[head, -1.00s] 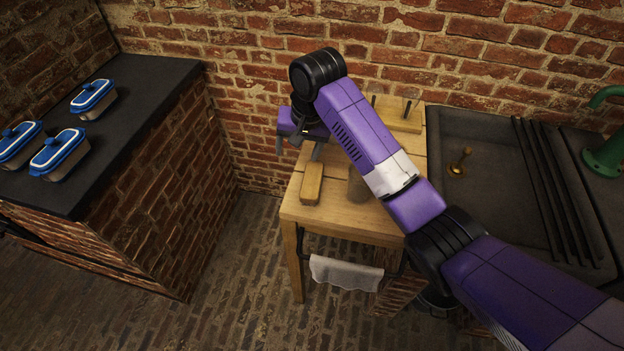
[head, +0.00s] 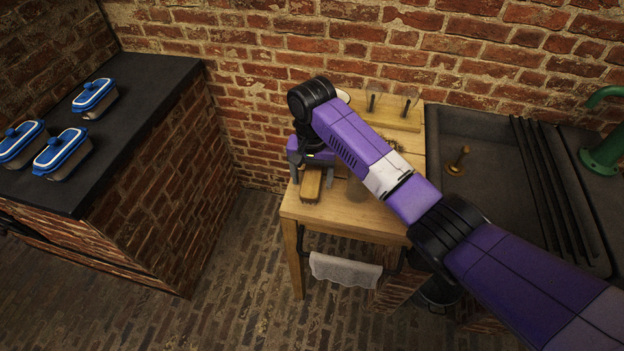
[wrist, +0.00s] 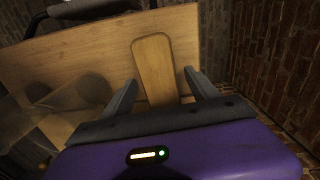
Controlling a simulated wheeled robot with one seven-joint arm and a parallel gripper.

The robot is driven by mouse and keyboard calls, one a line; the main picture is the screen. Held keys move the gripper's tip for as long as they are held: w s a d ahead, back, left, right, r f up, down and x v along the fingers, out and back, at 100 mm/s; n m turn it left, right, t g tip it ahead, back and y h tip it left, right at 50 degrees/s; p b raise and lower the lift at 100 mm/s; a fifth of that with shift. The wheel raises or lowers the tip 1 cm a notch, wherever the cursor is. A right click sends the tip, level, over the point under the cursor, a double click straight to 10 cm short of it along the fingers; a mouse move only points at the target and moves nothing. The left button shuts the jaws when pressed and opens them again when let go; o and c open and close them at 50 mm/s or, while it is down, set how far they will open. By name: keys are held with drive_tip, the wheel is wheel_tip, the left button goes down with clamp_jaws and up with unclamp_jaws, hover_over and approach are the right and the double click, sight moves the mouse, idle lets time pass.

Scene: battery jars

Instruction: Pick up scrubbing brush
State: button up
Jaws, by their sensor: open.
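The scrubbing brush (head: 311,187) is a light-brown wooden block lying on the small wooden table (head: 345,221), near its left edge. In the wrist view the brush (wrist: 154,62) extends away from my gripper, its near end between the fingers. My gripper (head: 311,179) is open over the far end of the brush. In the wrist view the two dark fingers (wrist: 160,88) stand on either side of it, with a gap at each side.
A cup-like object (head: 358,190) stands right of the brush. A wooden rack (head: 392,115) is at the table's back. A dark sink (head: 480,150) adjoins on the right. A counter with blue-lidded jars (head: 62,150) is on the left. A towel (head: 345,270) hangs in front.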

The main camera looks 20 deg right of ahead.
sight(312, 177)
clamp_jaws()
idle(0.3)
drive_tip(key=shift+r, duration=0.1)
wheel_tip(312, 177, up, 20)
drive_tip(key=p, duration=0.5)
